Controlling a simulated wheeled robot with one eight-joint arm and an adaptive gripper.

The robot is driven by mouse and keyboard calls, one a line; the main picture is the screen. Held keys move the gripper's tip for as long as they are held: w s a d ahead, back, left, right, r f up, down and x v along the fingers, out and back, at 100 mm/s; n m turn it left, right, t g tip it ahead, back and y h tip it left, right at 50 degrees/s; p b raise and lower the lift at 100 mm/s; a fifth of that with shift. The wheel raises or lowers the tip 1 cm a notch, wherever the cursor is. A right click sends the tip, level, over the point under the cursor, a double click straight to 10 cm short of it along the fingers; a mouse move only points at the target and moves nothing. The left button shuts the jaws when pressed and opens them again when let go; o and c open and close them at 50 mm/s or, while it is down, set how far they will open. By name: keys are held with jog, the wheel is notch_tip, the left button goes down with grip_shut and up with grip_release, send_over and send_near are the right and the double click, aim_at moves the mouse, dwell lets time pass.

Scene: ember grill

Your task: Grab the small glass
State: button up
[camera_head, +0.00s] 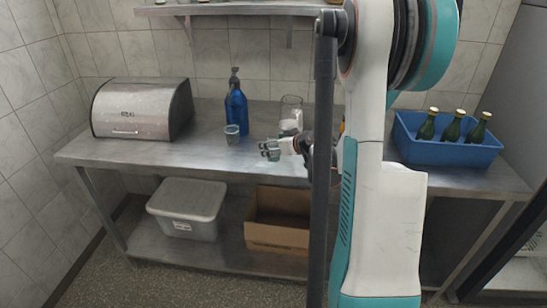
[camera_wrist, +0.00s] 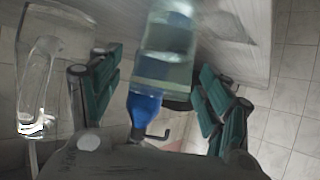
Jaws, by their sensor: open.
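The small glass (camera_head: 232,134) stands upright on the steel table, in front of a blue bottle (camera_head: 236,105) with a pump top. My gripper (camera_head: 269,150) is open and empty, to the right of the glass and apart from it, low over the table. In the wrist view, which looks upside down, the clear small glass (camera_wrist: 165,62) shows between the two teal fingers of my gripper (camera_wrist: 158,88). The blue bottle (camera_wrist: 143,108) shows behind it there. I cannot tell the exact gap between fingertips and glass.
A clear glass jug (camera_head: 291,106) stands behind my gripper; it shows at left in the wrist view (camera_wrist: 36,85). A metal bread box (camera_head: 128,112) is at left. A blue crate (camera_head: 447,151) with green bottles is at right. The table's front left is clear.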

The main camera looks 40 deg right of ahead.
jog(key=shift+w, duration=0.1)
jog(key=c, duration=1.3)
jog(key=shift+o, duration=0.2)
jog(key=shift+r, duration=0.1)
